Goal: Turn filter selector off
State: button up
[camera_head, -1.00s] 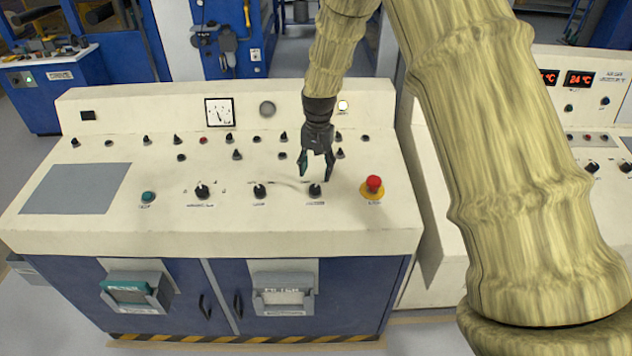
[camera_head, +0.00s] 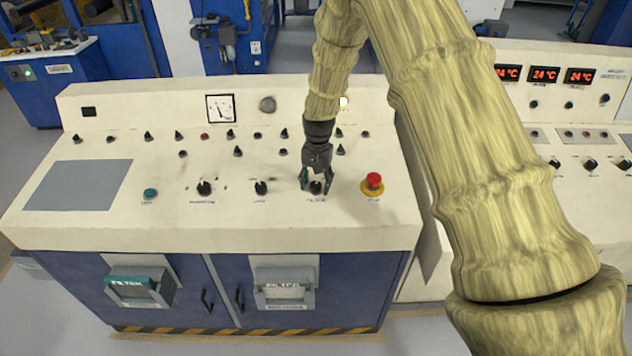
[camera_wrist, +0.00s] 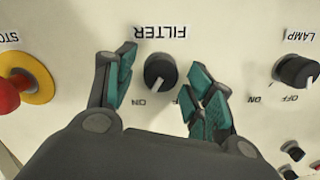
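The filter selector (camera_head: 316,187) is a black rotary knob on the cream sloping panel, left of the red stop button. In the wrist view the filter selector (camera_wrist: 160,71) sits under an upside-down FILTER label (camera_wrist: 167,32). An ON mark shows beside it; the other mark is mostly hidden by a finger. My gripper (camera_head: 317,185) is lowered over the knob. In the wrist view my gripper (camera_wrist: 158,95) is open, with one teal-padded finger on each side of the knob. Gaps show between the pads and the knob.
A red stop button (camera_head: 373,181) on a yellow base stands close to the right. The lamp selector (camera_head: 261,187) is to the left. More knobs (camera_head: 237,151) stand in rows behind. A grey flat plate (camera_head: 78,185) lies at the panel's left.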

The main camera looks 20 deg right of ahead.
jog(key=c, duration=0.9)
jog(key=shift+o, duration=0.2)
jog(key=n+b, duration=0.1)
jog(key=n, duration=0.4)
jog(key=shift+w+n+h, duration=0.1)
jog(key=shift+n+h, duration=0.2)
jog(key=n, duration=0.6)
jog(key=shift+a+h+b, duration=0.15)
jog(key=shift+h+b, duration=0.15)
jog(key=shift+b, duration=0.05)
jog(key=shift+r+n, duration=0.1)
jog(key=shift+n, duration=0.2)
jog(key=o, duration=1)
